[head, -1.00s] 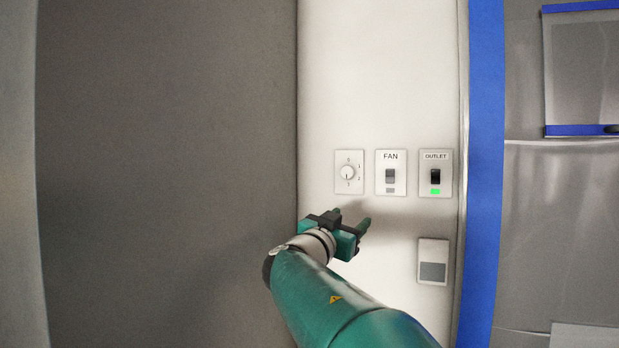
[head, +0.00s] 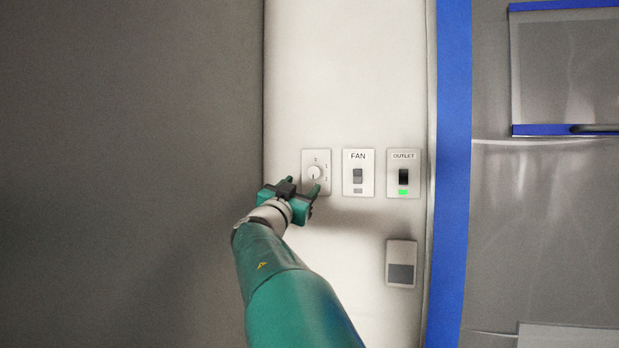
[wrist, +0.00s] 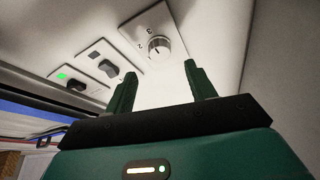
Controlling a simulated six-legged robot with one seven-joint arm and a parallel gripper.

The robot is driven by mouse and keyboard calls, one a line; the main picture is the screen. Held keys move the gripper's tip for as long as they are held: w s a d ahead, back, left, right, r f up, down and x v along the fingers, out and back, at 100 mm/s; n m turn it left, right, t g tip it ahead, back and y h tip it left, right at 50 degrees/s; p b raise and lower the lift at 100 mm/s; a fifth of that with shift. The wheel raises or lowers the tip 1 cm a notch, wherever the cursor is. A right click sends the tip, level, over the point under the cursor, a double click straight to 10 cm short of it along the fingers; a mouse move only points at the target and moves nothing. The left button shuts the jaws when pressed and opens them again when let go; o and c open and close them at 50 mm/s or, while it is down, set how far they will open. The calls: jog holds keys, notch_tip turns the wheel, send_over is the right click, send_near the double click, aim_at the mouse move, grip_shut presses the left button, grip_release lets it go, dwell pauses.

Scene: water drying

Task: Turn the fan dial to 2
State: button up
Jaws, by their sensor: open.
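The fan dial (head: 315,173) is a round pale knob on a white square plate with small numbers around it. It is on the white wall panel, left of the switch plate marked FAN (head: 358,173). The dial's pointer mark runs downward in the head view. In the wrist view the dial (wrist: 159,48) shows beyond the fingertips, near the gap between them. My gripper (head: 303,186) is open and empty, just below and left of the dial in the head view. The fingers look apart from the knob. Part of the plate's lower left is hidden by my gripper.
An outlet switch (head: 404,174) with a lit green light is right of the fan switch. A small plate with a grey square (head: 401,264) is below it. A blue vertical strip (head: 452,200) edges the panel. A grey wall (head: 130,150) fills the left.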

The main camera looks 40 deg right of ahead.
aim_at(313, 172)
jog(key=x, duration=0.6)
jog(key=shift+w+d+r, duration=0.1)
jog(key=shift+d, duration=0.15)
jog(key=shift+c, duration=0.4)
jog(key=c, duration=0.9)
jog(key=shift+n+t, duration=0.4)
jog(key=shift+n, duration=0.2)
jog(key=n+t+y, duration=0.1)
jog(key=n, duration=0.1)
jog(key=n+t, duration=0.1)
jog(key=n, duration=0.2)
jog(key=n+t+y, duration=0.1)
jog(key=n, duration=0.2)
jog(key=shift+s+d+t+y, duration=0.15)
jog(key=shift+s+t+y, duration=0.15)
jog(key=n+t+y, duration=0.1)
jog(key=n, duration=0.2)
jog(key=n+t+y, duration=0.1)
jog(key=n, duration=0.3)
jog(key=shift+s+r+y, duration=0.1)
jog(key=shift+r+y, duration=0.05)
jog(key=shift+y, duration=0.25)
jog(key=shift+n, duration=0.5)
